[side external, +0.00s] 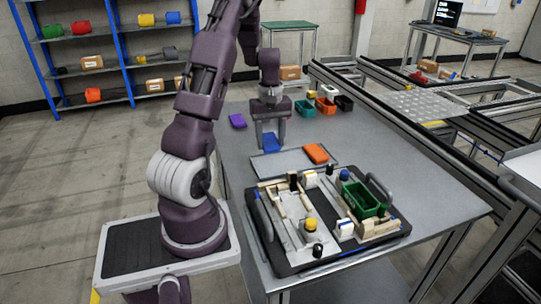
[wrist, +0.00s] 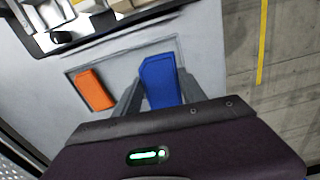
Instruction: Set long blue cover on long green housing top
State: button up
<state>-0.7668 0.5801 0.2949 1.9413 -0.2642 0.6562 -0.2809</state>
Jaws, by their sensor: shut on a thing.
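The long blue cover (side external: 271,143) is held between the fingers of my gripper (side external: 271,136), above the left part of a grey tray. In the wrist view the blue cover (wrist: 160,82) sits between the two fingers of my gripper (wrist: 158,92). The long green housing (side external: 361,200) stands upright at the right side of the dark pallet fixture, with its open top facing up. My gripper is behind and to the left of the green housing, well apart from it. The green housing does not show in the wrist view.
An orange cover (side external: 316,153) lies on the grey tray (side external: 283,164). The pallet (side external: 290,262) carries light blocks, knobs and raised handles. A purple piece (side external: 237,121) lies at the table's left. Several coloured bins, including a teal one (side external: 304,108), stand behind. The table's right front is clear.

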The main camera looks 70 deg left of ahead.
jog(key=shift+w+d+r, duration=0.25)
jog(key=shift+w+r, duration=0.05)
jog(key=shift+r, duration=0.35)
jog(key=shift+w+d+r, duration=0.2)
jog(key=shift+w+r, duration=0.05)
jog(key=shift+r, duration=0.35)
jog(key=w+d+r, duration=0.1)
jog(key=w+d, duration=0.4)
jog(key=d, duration=0.4)
jog(key=w+d+r, duration=0.2)
jog(key=w+d, duration=0.2)
jog(key=d, duration=0.5)
jog(key=w+d+r, duration=0.1)
jog(key=w+d, duration=0.4)
jog(key=d, duration=0.4)
jog(key=shift+n, duration=0.4)
jog(key=shift+f, duration=2.9)
jog(key=shift+f, duration=0.75)
jog(key=o, duration=1.4)
notch_tip(320, 180, up, 7)
jog(key=shift+r, duration=0.1)
